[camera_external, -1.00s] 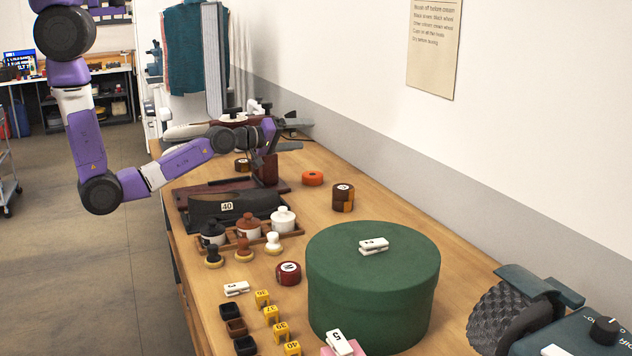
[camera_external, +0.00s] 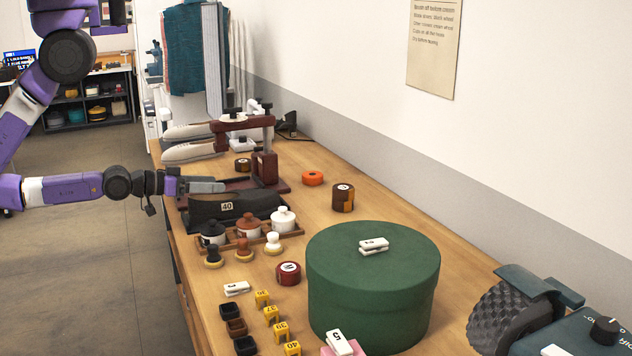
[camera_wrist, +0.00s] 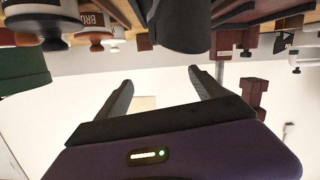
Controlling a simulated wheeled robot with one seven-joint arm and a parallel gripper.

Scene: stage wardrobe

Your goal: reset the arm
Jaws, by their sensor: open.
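My arm reaches in from the left in the external view.
A dark red stand (camera_external: 265,165) with pale shoe shapes (camera_external: 190,152) is behind my gripper. Open floor lies left.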

